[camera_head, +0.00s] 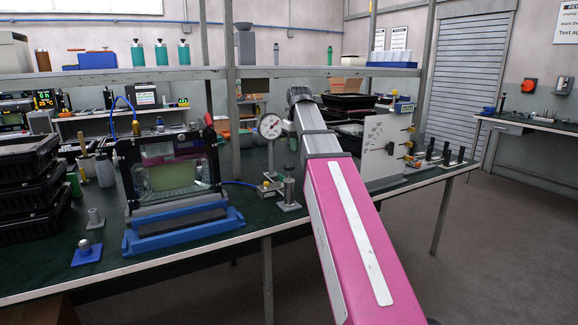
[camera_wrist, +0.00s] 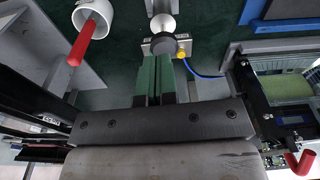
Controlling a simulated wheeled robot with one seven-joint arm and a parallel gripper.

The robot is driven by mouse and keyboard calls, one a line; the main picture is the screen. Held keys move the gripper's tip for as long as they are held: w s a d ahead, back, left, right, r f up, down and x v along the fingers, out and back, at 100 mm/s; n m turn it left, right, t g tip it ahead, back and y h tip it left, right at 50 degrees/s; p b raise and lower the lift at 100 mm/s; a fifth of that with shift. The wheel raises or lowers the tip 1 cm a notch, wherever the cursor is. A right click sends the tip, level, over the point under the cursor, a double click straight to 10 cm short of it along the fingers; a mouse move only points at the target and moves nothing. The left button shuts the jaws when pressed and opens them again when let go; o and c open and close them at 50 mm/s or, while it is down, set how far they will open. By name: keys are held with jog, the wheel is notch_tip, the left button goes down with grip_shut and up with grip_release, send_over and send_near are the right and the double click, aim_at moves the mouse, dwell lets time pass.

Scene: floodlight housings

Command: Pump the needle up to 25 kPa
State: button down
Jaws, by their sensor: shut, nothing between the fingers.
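The pressure gauge (camera_head: 270,126) has a round white dial on a stand. Its needle is too small to read surely. The hand pump (camera_head: 289,192) is a small grey upright cylinder on a base plate beside the gauge foot. In the wrist view the pump (camera_wrist: 164,46) shows just beyond my fingertips, with a pale round knob in line with it. My gripper (camera_wrist: 163,58) has green fingers, shut together with nothing between them. They overlap the pump in this view; I cannot tell whether they touch it. In the head view my arm hides most of the gripper.
A floodlight housing (camera_head: 172,172) stands in a blue-based fixture (camera_head: 185,230) to the left, joined by a blue hose (camera_head: 238,184). A white panel (camera_head: 382,150) with fittings stands to the right. Black trays (camera_head: 25,185) are stacked at far left. A shelf (camera_head: 160,75) crosses above the bench.

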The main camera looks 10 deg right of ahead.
jog(key=shift+r, duration=0.9)
jog(key=shift+s, duration=0.1)
